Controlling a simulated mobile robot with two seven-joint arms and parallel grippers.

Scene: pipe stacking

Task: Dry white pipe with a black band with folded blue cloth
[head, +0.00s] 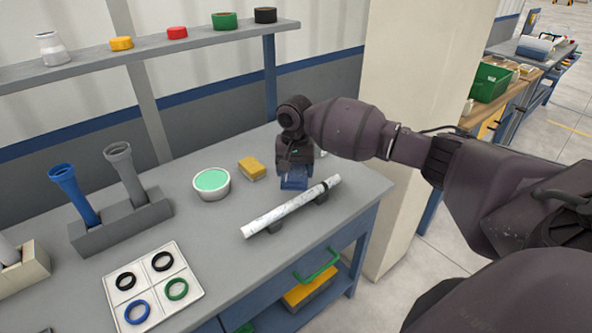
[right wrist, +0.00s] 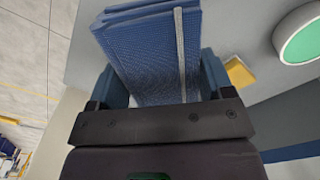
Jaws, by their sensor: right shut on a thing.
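The white pipe with a black band (head: 282,211) lies aslant near the front right of the table, raised on small dark supports, its band near the right end. It looks mottled with pale grey marks. My right gripper (head: 294,176) is just behind the pipe, pointing down. It is shut on the folded blue cloth (right wrist: 150,60), whose layers and pale edge stripe show between the fingers in the right wrist view. In the head view the cloth (head: 293,184) sits close to the pipe; I cannot tell whether they touch. My left gripper is not in view.
A bowl with green contents (head: 211,183) and a yellow sponge (head: 252,168) stand left of my right gripper. A grey holder (head: 122,228) with blue and grey pipes and a white ring tray (head: 152,288) are further left. A shelf (head: 150,55) runs along the back.

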